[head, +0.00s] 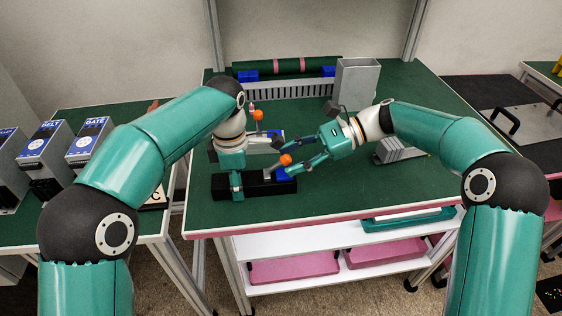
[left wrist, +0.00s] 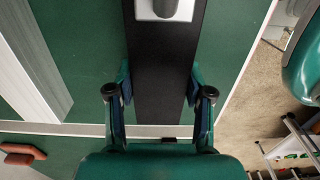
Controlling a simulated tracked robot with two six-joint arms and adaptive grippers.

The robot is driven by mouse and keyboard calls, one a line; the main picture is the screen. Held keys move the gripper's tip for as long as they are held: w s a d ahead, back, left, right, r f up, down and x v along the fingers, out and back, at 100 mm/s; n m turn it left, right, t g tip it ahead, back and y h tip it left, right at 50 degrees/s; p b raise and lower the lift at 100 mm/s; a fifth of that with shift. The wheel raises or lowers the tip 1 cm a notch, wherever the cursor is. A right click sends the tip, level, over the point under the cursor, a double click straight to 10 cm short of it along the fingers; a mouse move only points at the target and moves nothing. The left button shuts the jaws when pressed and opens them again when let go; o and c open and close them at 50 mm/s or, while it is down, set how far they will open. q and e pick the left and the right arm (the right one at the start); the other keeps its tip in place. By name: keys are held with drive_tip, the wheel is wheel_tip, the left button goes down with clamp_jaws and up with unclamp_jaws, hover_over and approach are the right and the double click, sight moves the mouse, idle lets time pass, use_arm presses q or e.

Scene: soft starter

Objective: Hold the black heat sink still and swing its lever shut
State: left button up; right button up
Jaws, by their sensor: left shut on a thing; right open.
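The black heat sink (head: 261,188) lies as a long dark bar near the front edge of the green table. My left gripper (head: 237,192) points down and is shut across its left part; in the left wrist view the black bar (left wrist: 160,85) runs between the two fingers (left wrist: 160,112). A lever with an orange knob (head: 285,160) stands up at the bar's right end, by a blue block (head: 283,175). My right gripper (head: 288,162) is open, its fingers on either side of the knob; I cannot tell whether they touch it.
A second orange-knobbed lever (head: 258,114) stands behind. A grey box (head: 356,82), a slotted rail (head: 287,89) and a dark green roll (head: 300,67) are at the back. Grey finned blocks (head: 398,150) sit right of my right gripper. The table's front right is clear.

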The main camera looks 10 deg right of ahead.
sight(277, 166)
drive_tip(key=shift+x, duration=1.4)
clamp_jaws()
